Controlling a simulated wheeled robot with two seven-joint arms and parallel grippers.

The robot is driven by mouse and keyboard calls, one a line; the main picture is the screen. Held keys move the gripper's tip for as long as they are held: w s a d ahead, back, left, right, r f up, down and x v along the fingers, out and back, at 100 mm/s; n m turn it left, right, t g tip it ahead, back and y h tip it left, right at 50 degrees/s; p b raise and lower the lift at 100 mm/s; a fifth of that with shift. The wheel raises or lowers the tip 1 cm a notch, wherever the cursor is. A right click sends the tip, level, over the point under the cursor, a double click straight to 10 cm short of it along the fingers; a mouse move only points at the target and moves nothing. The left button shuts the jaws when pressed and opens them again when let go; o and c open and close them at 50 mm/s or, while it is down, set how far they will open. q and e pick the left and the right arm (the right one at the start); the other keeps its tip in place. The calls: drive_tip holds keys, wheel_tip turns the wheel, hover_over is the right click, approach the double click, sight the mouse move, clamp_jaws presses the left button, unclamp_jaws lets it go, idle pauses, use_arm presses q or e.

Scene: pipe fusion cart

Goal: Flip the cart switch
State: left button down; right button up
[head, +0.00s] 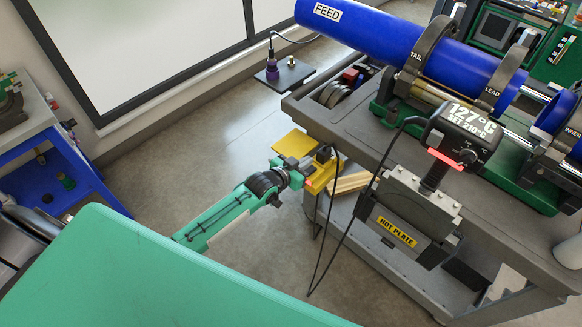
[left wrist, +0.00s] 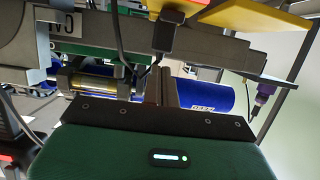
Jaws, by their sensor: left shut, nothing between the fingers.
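My left gripper (head: 312,168) is at the cart's left end, beside a yellow bracket (head: 340,178) and a black plug (head: 323,154) with a cable. In the left wrist view its fingers (left wrist: 161,88) are together with nothing between them, close to the black plug (left wrist: 166,36). The grey cart (head: 400,150) carries the pipe machine. A dark plate (head: 284,79) off the cart's far left corner bears a purple connector (head: 272,69) and a small silver stub (head: 291,61). I cannot tell whether that stub is the cart switch. My right gripper is not in view.
The hot plate (head: 398,232) hangs at the cart's near side; its control box (head: 465,130) reads 127°C, set 210°C. Loose black cables hang near my left gripper. A blue FEED pipe (head: 395,38) lies clamped on top. Floor left of the cart is clear.

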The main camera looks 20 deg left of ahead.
use_arm(q)
drive_tip(key=r+v, duration=0.1)
drive_tip(key=v, duration=0.6)
drive_tip(key=shift+b, duration=0.45)
drive_tip(key=shift+w, duration=0.15)
